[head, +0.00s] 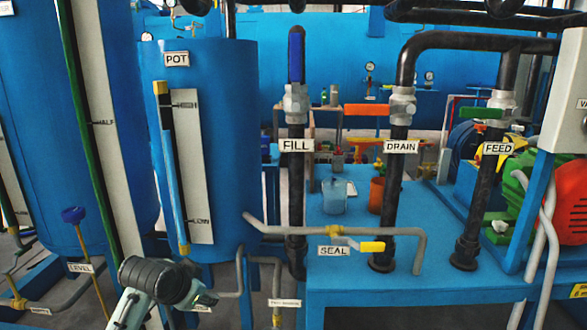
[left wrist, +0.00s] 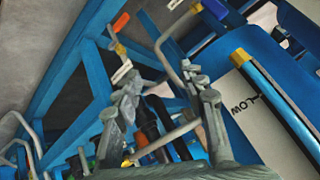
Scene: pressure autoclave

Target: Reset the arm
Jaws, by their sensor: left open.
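My left arm (head: 155,283) rises from the bottom left of the head view, in front of the lower part of the blue pot (head: 235,150). Pipes behind show through the gap. My right arm and gripper are in neither view.
The FILL valve (head: 296,60) has an upright blue handle. The DRAIN valve's orange handle (head: 366,109) and the SEAL valve's yellow handle (head: 372,246) lie level. A beaker (head: 334,196) stands on the blue bench (head: 440,270). A LOW gauge plate (left wrist: 245,105) is close by my gripper's right.

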